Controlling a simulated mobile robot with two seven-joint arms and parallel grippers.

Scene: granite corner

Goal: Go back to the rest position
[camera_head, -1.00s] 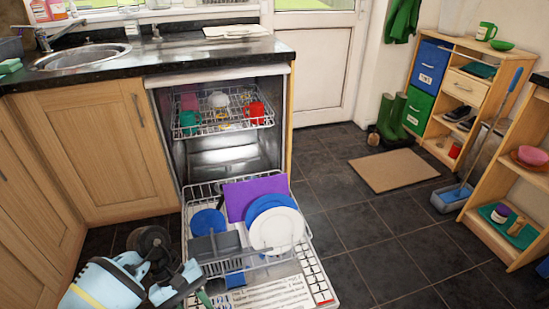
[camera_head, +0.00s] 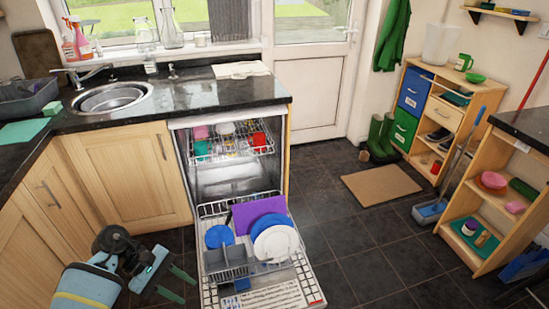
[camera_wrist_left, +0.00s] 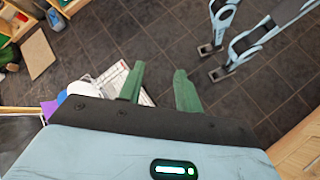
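My left gripper (camera_head: 177,283) is low at the left of the open dishwasher (camera_head: 181,150). Its two green fingers are apart with nothing between them. In the left wrist view the fingers (camera_wrist_left: 159,68) also stand open and empty above the dark tiled floor. The pulled-out lower rack (camera_head: 207,210) is to the right of the gripper and apart from it. My right gripper is not in view.
The dishwasher door (camera_head: 285,296) lies folded down. The lower rack holds a white plate (camera_head: 275,244), blue plates and a purple board (camera_head: 245,213). A wooden cupboard (camera_head: 125,176) is behind the gripper.

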